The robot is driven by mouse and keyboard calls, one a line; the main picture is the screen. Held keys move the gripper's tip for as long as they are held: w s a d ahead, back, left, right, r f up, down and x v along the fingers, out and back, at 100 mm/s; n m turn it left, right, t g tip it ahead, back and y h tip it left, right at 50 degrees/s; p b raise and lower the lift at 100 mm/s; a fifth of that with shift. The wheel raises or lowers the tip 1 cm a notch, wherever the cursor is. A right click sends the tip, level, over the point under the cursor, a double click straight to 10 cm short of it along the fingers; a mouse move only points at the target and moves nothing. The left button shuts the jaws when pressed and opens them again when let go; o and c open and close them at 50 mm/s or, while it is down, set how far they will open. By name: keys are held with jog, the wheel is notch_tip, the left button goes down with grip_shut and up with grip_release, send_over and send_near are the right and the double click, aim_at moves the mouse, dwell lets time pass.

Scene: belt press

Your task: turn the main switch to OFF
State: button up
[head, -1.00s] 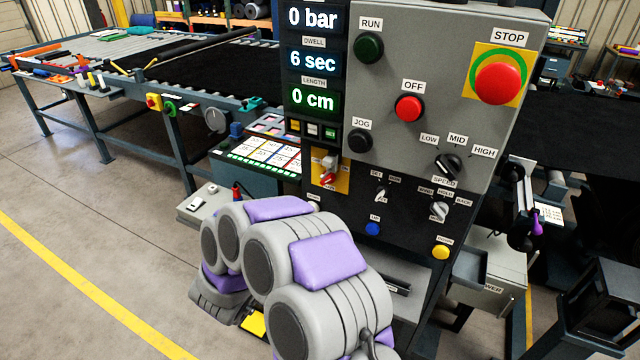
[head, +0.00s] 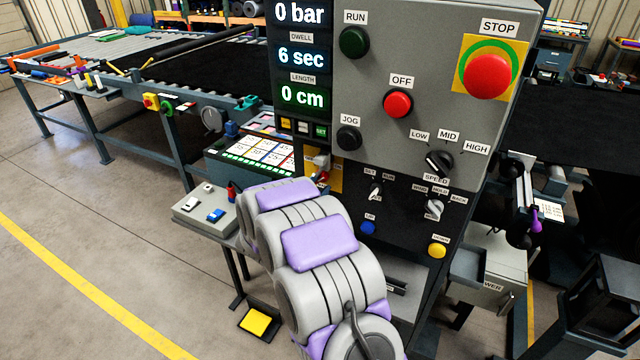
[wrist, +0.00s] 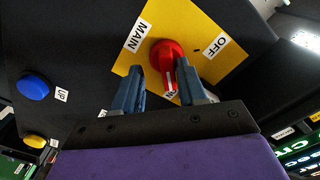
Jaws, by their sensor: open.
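The main switch is a red rotary handle (wrist: 168,58) on a yellow plate (wrist: 205,35) in the wrist view. The plate carries the labels MAIN, OFF and a partly covered ON. The handle's white mark points toward the ON label, away from OFF. My gripper (wrist: 160,70) is open, its blue fingers at either side of the handle. The handle appears nearer the right finger; I cannot tell whether they touch.
The control panel (head: 440,60) has a red OFF button (head: 397,103), a red STOP button (head: 487,76) and several knobs close by. A blue button (wrist: 33,87) and yellow button (wrist: 35,141) show in the wrist view. A grey pedestal box (head: 205,210) stands left of my arm.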

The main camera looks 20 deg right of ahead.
jog(key=shift+w+a+r, duration=0.15)
jog(key=shift+w+a, duration=0.35)
jog(key=shift+a, duration=0.25)
jog(key=shift+d, duration=0.85)
jog(key=c, duration=0.3)
jog(key=shift+s, duration=0.1)
jog(key=shift+c, duration=0.9)
jog(key=shift+a, duration=0.2)
grip_shut()
